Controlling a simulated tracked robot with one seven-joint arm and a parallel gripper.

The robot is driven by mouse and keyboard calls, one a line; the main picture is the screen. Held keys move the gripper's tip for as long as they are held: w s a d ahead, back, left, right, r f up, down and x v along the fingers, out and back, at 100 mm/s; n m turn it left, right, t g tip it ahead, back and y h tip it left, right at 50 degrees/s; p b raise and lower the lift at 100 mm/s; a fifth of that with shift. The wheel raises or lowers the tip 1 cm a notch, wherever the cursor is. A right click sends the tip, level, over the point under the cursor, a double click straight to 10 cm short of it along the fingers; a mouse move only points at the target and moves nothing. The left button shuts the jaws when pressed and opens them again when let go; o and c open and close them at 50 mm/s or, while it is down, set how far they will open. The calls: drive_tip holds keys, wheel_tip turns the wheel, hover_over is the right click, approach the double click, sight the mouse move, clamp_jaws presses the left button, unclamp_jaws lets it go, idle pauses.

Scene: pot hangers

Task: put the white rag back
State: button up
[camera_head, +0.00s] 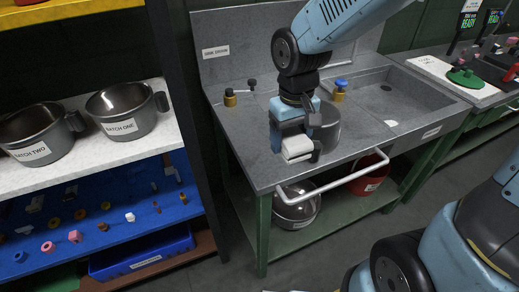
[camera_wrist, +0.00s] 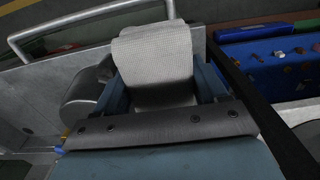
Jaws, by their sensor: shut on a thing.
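The white rag (camera_head: 297,147) is a folded pale block held by my gripper (camera_head: 300,156) over the front left of the grey sink counter (camera_head: 240,115). In the wrist view the rag (camera_wrist: 155,55) has a fine woven texture and sits between the two blue-grey fingers of my gripper (camera_wrist: 165,85). A grey cylindrical pot (camera_head: 328,127) stands right behind my gripper and is partly hidden by it. I cannot tell whether the rag touches the counter. The white front rail (camera_head: 335,178) runs along the counter's edge.
The left shelf (camera_head: 165,140) holds two labelled pots, batch one (camera_head: 127,110) and batch two (camera_head: 38,135). A blue pegboard (camera_head: 90,215) with small parts lies below. The basin (camera_head: 395,95) is at right. A metal pot (camera_head: 297,205) and red bucket (camera_head: 370,175) stand underneath.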

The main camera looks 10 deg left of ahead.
drive_tip(key=w+a+f, duration=0.1)
drive_tip(key=a, duration=0.1)
drive_tip(key=w+a+f, duration=0.1)
drive_tip(key=w+a, duration=0.1)
drive_tip(key=shift+f, duration=0.15)
hover_over(260, 159)
drive_tip(key=d, duration=0.1)
drive_tip(key=f, duration=0.4)
drive_tip(key=shift+s+f, duration=0.3)
drive_tip(key=shift+s, duration=0.1)
drive_tip(key=shift+w+a+f, duration=0.4)
drive_tip(key=shift+f, duration=1.85)
drive_tip(key=shift+f, duration=0.15)
drive_tip(key=o, duration=1.3)
drive_tip(key=shift+r, duration=0.2)
